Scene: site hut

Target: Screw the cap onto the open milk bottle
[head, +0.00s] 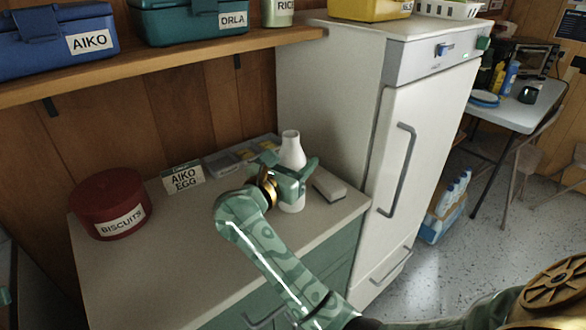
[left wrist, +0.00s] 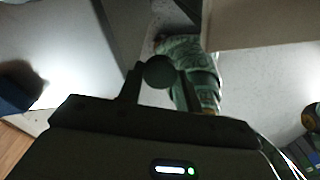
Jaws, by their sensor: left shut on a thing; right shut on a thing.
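The white milk bottle (head: 291,148) stands upright on the counter, and no cap shows on its neck. My right gripper (head: 290,182) is shut around the bottle's body, below the neck. My left gripper (left wrist: 160,82) shows only in the left wrist view, shut on a small round dark thing, which looks like the cap (left wrist: 159,70). It is held between the fingertips, away from the bottle. The lower bottle is partly hidden by my right gripper.
A white fridge (head: 425,150) stands to the right. A shelf (head: 190,62) overhangs the back.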

